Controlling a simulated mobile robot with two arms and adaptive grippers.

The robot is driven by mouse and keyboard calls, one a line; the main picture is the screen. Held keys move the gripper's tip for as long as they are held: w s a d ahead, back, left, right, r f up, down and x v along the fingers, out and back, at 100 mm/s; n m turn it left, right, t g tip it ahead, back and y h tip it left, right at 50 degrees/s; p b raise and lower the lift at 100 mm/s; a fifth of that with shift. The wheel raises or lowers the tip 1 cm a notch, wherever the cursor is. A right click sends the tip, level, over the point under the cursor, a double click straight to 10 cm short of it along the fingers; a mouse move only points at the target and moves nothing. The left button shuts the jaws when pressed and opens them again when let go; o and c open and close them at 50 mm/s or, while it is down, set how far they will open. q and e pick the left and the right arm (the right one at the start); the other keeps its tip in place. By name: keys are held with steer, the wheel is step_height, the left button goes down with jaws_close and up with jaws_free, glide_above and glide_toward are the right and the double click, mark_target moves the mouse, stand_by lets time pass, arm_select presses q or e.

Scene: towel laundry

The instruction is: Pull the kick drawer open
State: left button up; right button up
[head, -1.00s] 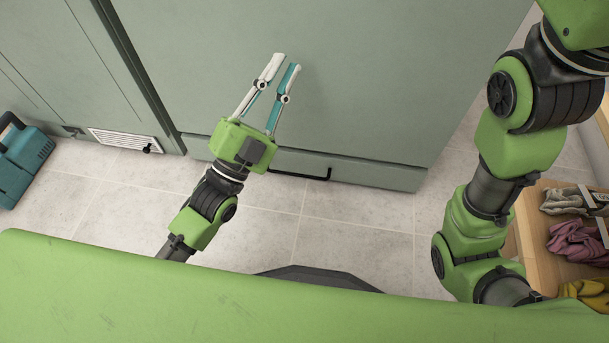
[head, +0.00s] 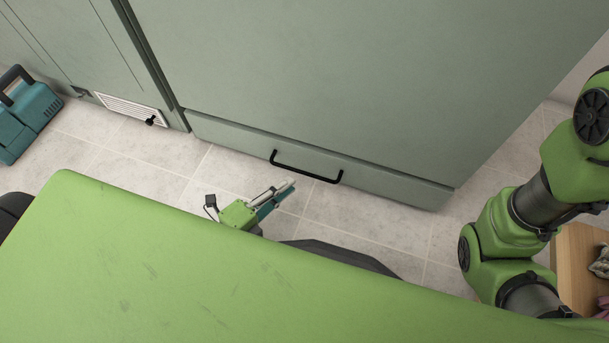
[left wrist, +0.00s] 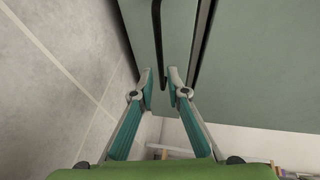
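The kick drawer (head: 400,183) is the low grey-green front along the bottom of the tall cabinet, and it looks closed. Its black bar handle (head: 307,172) shows in the head view. My left gripper (head: 290,186) is low, just in front of the drawer and below the handle in the picture. In the left wrist view, the fingers (left wrist: 161,80) are apart with nothing gripped. The handle (left wrist: 157,40) runs down the drawer front (left wrist: 180,30), its near end lining up with the gap between the fingertips; I cannot tell whether they touch. My right gripper is out of view.
The tall cabinet (head: 360,70) rises above the drawer. A teal carrier (head: 27,115) stands on the tiles at left, near a white vent grille (head: 130,108). A wooden shelf unit (head: 580,262) is at lower right.

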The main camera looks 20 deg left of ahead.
mark_target(304, 172)
arm_select(q)
steer(key=b+x, duration=0.3)
steer(key=x, duration=0.3)
steer(key=shift+w+d+f, duration=0.15)
steer(key=shift+w, duration=0.15)
steer(key=shift+w+d, duration=0.15)
steer(key=shift+w, duration=0.1)
jaws_close()
